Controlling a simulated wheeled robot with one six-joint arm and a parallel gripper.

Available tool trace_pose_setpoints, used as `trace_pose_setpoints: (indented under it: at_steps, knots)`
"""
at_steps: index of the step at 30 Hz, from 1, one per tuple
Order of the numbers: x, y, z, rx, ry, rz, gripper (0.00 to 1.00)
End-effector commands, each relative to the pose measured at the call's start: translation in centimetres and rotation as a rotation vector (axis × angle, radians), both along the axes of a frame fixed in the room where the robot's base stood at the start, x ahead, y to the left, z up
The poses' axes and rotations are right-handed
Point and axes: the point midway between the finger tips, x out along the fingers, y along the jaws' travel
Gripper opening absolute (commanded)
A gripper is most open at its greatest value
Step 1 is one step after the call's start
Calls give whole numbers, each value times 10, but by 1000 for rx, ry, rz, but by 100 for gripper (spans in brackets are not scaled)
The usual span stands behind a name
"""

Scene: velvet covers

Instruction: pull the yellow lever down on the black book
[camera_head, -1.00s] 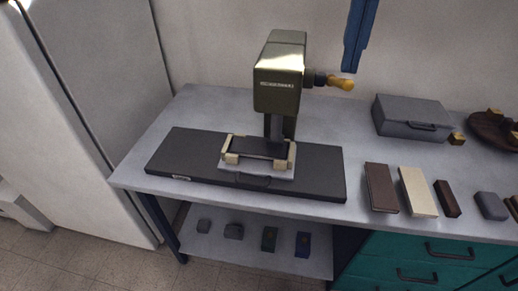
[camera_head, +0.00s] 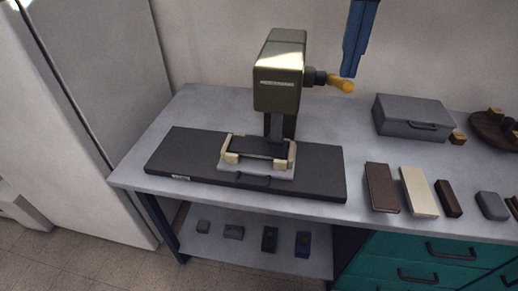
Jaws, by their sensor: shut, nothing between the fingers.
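A dark olive press (camera_head: 280,75) stands on the table. Its yellow lever (camera_head: 340,84) sticks out to the right from a dark hub (camera_head: 318,78), roughly level and tilted slightly down at the tip. A black book (camera_head: 262,147) lies below the press head, between cream clamps on a grey carriage. The press head is raised above the book with a gap. My blue gripper (camera_head: 348,75) comes down from the top edge, shut and empty. Its tip is at the lever's outer end; touching or just behind it, I cannot tell.
The press carriage sits on a long black base (camera_head: 320,165). To the right are a grey case (camera_head: 410,118), a brown block (camera_head: 381,188), a cream block (camera_head: 418,192) and smaller blocks. Several small items lie on the lower shelf (camera_head: 265,250).

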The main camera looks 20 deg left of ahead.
Motion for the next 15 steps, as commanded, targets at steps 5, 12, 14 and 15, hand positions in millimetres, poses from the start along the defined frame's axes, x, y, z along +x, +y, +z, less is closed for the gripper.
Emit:
trace_pose_setpoints:
  at_steps: [5,12,14,15]
  knots:
    - [0,0,-3,0,0,0,0]
    - [-3,-1,-12,-1,2,1,0]
    - [-4,-1,-16,-1,2,1,0]
    - [-5,-1,-18,-1,2,1,0]
